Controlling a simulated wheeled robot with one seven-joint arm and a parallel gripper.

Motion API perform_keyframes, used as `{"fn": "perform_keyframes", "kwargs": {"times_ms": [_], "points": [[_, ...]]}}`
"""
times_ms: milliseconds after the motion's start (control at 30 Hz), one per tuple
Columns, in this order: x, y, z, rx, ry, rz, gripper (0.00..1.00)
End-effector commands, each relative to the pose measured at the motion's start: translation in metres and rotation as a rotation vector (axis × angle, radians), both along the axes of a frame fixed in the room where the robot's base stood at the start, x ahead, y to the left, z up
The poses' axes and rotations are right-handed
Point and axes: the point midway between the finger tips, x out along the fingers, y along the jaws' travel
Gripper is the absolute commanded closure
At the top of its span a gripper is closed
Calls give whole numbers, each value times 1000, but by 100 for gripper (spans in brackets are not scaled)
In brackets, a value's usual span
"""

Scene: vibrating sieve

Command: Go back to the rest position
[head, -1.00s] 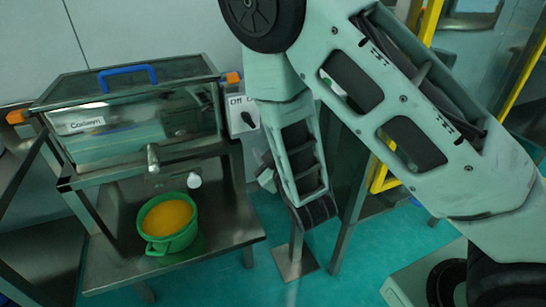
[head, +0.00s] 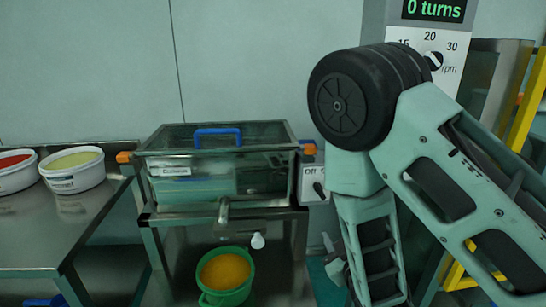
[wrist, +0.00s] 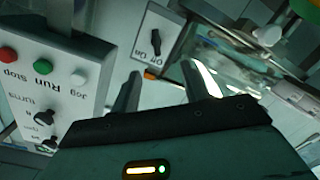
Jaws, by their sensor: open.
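My gripper (wrist: 162,68) is open and empty in the wrist view, its two dark fingers apart. Beyond the fingers is the Off/On switch (wrist: 155,44) with its dark knob turned; I see no contact with it. In the head view my arm fills the right side, and its wrist end hangs beside the sieve box, in front of the floor. The gripper is mostly hidden there; only a grey tip shows at the wrist's left edge. The sieve box (head: 180,190) has a clear lid with a blue handle (head: 218,137).
A green pot (head: 224,296) with orange contents stands under the spout (head: 224,211). White tubs (head: 74,183) stand on the left steel table (head: 40,236). A panel reading "0 turns" (head: 433,9) is behind my arm. Red, green and white buttons (wrist: 42,67) show at left in the wrist view.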

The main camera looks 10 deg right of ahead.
Motion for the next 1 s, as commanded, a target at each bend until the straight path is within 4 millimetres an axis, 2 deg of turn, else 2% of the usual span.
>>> {"fn": "perform_keyframes", "kwargs": {"times_ms": [167, 367, 500, 700, 833, 1000], "points": [[-1, 23, 4, 170, 226, -5, 55], [-27, 65, 13, 335, 556, 37, 55], [-60, 91, 30, 386, 777, 83, 55], [-123, 110, 66, 357, 1068, 136, 55], [-169, 106, 93, 279, 1232, 143, 55], [-220, 85, 124, 144, 1389, 107, 55]]}}
